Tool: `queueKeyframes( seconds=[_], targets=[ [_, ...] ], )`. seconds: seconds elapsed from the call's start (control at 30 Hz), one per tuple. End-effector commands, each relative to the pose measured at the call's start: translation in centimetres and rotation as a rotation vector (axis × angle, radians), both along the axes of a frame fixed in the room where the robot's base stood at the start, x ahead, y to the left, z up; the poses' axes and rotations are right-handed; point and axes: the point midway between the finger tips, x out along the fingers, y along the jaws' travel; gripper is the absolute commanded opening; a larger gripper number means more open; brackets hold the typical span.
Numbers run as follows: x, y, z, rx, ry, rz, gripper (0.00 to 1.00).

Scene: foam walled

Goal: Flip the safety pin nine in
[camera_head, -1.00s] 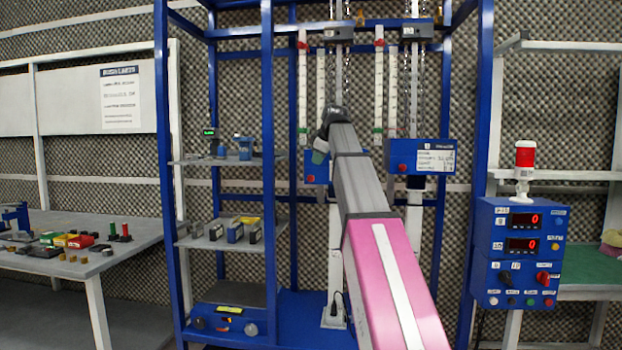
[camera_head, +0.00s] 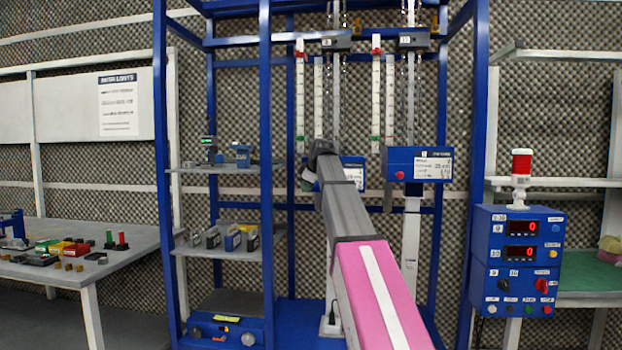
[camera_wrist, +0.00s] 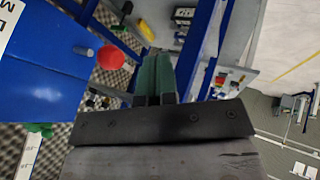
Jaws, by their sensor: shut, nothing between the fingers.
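My gripper shows in the wrist view (camera_wrist: 156,76) with its two green fingers together and nothing between them. In the head view its dark wrist is in front of the left blue box (camera_head: 354,172), and the fingers are hard to make out. In the wrist view a blue box (camera_wrist: 40,70) fills the left side, with a round red knob (camera_wrist: 110,57) and a short grey peg (camera_wrist: 83,51) at its edge. The fingers are apart from the knob, to its right. I cannot tell which part is safety pin nine.
A second blue box (camera_head: 420,165) with a red button hangs to the right in the blue frame (camera_head: 265,120). A control box (camera_head: 518,260) with red displays stands at right. Shelves (camera_head: 225,250) and a table (camera_head: 130,245) with small parts are at left.

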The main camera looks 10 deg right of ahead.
Motion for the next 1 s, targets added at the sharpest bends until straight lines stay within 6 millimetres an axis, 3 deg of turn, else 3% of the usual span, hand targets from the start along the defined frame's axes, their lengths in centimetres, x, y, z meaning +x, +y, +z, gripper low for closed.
queueKeyframes(
  seconds=[0.03, 0.2, 0.77, 1.0],
  targets=[
    [1.2, -0.4, 0.1, 0.0, 0.001, -0.001, 0.0],
    [3.0, -1.0, 0.2, 0.0, 0.001, -0.001, 0.0],
    [3.9, -1.3, 0.2, -0.001, 0.0, 0.0, 0.0],
    [7.1, -2.4, 0.2, -0.001, 0.0, 0.0, 0.0]
  ],
)
